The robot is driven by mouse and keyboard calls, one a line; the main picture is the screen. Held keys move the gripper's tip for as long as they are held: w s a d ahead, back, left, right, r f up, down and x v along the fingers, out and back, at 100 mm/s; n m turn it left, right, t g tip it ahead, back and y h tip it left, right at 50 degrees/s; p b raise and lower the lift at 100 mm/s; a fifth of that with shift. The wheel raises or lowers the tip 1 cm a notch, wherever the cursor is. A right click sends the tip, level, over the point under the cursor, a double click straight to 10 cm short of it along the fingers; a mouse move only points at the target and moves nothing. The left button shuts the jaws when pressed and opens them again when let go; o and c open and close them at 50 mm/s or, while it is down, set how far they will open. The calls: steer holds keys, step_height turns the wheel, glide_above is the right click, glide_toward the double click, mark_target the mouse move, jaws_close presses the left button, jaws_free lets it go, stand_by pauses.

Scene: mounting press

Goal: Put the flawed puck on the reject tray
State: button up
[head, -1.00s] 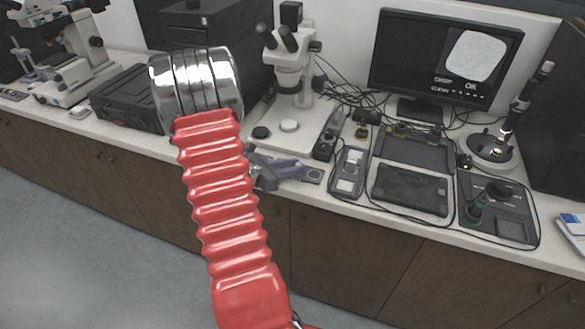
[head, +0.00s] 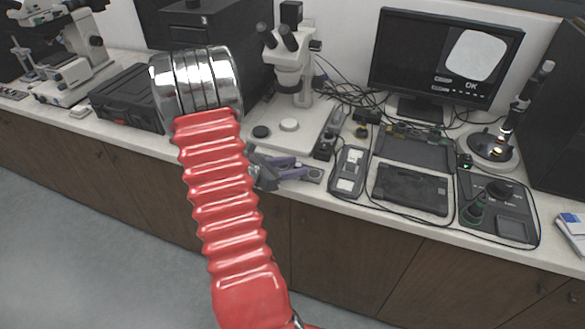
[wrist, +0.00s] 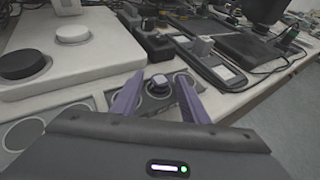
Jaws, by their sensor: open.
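My gripper (wrist: 155,98) has two purple fingers, spread apart and empty, low over the bench front. In the head view my gripper (head: 292,171) is small, past my red arm sleeve. A small dark puck-like piece (wrist: 158,82) stands between and just beyond the fingertips in the wrist view, on a grey strip (wrist: 102,103) with several round recesses. The strip's right end (head: 314,176) shows in the head view. I see no contact between fingers and piece. No flaw can be made out. I cannot tell which holder is the reject tray.
The microscope base left of the fingers carries a black disc (wrist: 22,64) and a white disc (wrist: 73,34). A grey tray with pale rectangles (head: 348,172) lies to the right, with black boxes and cables beyond. The monitor (head: 445,60) reads OK.

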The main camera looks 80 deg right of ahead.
steer(key=v, duration=1.2)
steer(key=shift+w+r, duration=0.1)
stand_by(0.6)
steer(key=w+a+r+m+t+y, duration=0.3)
steer(key=a+r+t, duration=0.1)
steer(key=a, duration=1.1)
steer(key=w+a+r+m+t+y, duration=0.3)
steer(key=a+r+m+t+y, duration=0.1)
steer(key=a, duration=1.1)
steer(key=w+a+r+m+t+y, duration=0.3)
steer(key=a+r+t, duration=0.3)
steer(key=a, duration=1)
steer(key=shift+w+r+y, duration=0.2)
steer(key=shift+r+y, duration=0.3)
steer(key=shift+r, duration=0.45)
steer(key=shift+c, duration=0.2)
